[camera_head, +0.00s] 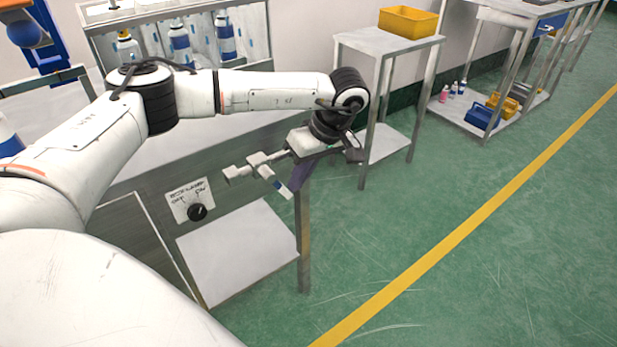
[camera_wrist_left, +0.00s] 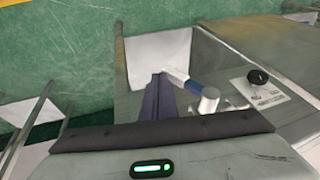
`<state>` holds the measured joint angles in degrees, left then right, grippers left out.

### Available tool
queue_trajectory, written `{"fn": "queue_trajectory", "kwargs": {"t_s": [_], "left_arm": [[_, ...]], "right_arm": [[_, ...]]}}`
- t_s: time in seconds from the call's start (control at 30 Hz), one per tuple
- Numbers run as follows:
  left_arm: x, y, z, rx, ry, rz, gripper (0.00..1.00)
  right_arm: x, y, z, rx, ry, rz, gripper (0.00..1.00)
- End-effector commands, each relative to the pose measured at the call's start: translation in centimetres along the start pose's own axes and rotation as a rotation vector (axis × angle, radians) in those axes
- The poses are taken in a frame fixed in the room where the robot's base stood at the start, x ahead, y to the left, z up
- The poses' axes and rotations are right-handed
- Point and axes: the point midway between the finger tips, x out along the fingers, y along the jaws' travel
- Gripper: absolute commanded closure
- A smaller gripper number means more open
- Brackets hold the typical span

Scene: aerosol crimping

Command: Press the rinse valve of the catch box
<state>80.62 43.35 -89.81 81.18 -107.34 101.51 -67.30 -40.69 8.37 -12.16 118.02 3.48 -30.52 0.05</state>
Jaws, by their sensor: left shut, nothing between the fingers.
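The rinse valve (camera_head: 259,161) is a pale grey fitting on the front of the metal bench, with a lever that has a blue band near its outer end. In the wrist view the valve lever (camera_wrist_left: 181,77) slants beside my fingers. My left gripper (camera_head: 296,186) is shut, and its dark fingers point down just right of the lever's end. It also shows in the wrist view (camera_wrist_left: 161,80), fingertips close to the lever; I cannot tell whether they touch. The catch box (camera_head: 205,42) appears to be the wet-walled case on the bench, holding several bottles. My right gripper is out of view.
A black knob (camera_head: 197,212) on a labelled plate sits left of the valve, also in the wrist view (camera_wrist_left: 258,77). A lower shelf (camera_head: 235,250) lies below. A side table (camera_head: 385,40) with a yellow bin (camera_head: 409,21) stands behind. The green floor at right is clear.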

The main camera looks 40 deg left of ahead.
Motion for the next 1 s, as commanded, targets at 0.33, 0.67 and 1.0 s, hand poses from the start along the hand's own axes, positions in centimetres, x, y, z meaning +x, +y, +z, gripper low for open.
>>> {"fn": "queue_trajectory", "kwargs": {"t_s": [0.33, 0.67, 1.0], "left_arm": [[1.8, -0.9, 0.1, -0.007, -0.001, -0.005, 1.0], [2.5, -1.2, 0.3, -0.006, -0.001, -0.003, 1.0], [2.6, -1.3, 0.4, -0.006, -0.001, -0.003, 1.0]], "right_arm": [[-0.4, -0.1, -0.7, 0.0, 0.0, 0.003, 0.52], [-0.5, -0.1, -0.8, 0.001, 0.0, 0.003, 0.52], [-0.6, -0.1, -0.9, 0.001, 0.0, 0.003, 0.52]]}}
